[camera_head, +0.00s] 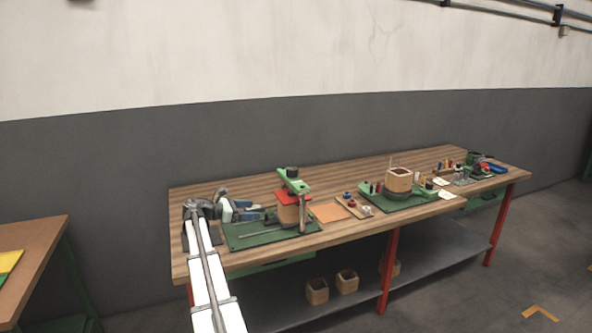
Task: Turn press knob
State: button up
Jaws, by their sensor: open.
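A grey rod (262,234) lies on the green plate. Right of the press are an orange pad (329,212), a small parts tray (352,208) and a second green plate with a wooden coil block (398,181). Tools crowd the bench's right end. Another table (40,250) stands left.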

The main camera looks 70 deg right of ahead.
aim_at(296, 168)
jog(key=d+r+n+g+h, duration=0.1)
jog(key=d+r, duration=0.4)
jog(key=d, duration=0.2)
jog(key=d+r+h, duration=0.1)
jog(key=d+r, duration=0.3)
jog(key=d, duration=0.3)
jog(key=x, duration=1.3)
jog(key=shift+s+r, duration=0.2)
jog(key=shift+s, duration=0.15)
jog(key=shift+c, duration=0.4)
jog(key=c, duration=0.9)
jog(key=shift+a+h, duration=0.1)
jog(key=shift+h, duration=0.2)
